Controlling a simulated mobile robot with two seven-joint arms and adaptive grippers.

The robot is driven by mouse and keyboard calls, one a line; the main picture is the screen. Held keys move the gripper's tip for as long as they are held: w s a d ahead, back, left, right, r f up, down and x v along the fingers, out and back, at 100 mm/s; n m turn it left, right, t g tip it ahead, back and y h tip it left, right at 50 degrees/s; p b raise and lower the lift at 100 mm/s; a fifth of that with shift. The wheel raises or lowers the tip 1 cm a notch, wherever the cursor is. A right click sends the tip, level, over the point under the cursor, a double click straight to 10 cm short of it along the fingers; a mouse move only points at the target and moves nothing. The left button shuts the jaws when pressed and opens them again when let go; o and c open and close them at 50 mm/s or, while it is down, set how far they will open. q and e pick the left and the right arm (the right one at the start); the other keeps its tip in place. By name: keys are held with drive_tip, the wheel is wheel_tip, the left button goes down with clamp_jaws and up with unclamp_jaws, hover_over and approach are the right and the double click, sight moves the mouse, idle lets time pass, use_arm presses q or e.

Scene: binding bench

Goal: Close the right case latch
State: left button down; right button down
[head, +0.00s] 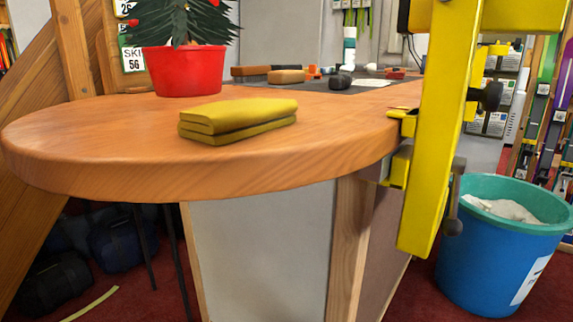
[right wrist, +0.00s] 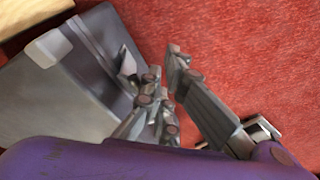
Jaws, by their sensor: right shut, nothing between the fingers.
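In the right wrist view a grey, box-like thing (right wrist: 60,105) fills the left side and looks like the case. It has a pale block (right wrist: 48,47) at its upper left and a dark strip along its upper edge. I cannot tell whether either is the right latch or how the latch stands. My right gripper (right wrist: 150,64) is shut and empty. Its fingers are beside the right edge of the grey thing; I cannot tell whether they touch it. The head view shows neither gripper, and I cannot make out the case there. My left gripper is in neither view.
In the head view a rounded wooden bench (head: 90,150) bears a folded yellow cloth (head: 238,117) and a red pot (head: 187,72). A yellow clamp frame (head: 440,130) stands at its right edge. A blue bin (head: 495,255) stands on the red carpet at right.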

drive_tip(key=shift+w+a+r, duration=0.2)
drive_tip(key=shift+w+a, duration=0.15)
drive_tip(key=shift+a, duration=0.3)
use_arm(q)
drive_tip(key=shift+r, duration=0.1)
use_arm(e)
drive_tip(key=shift+d, duration=0.1)
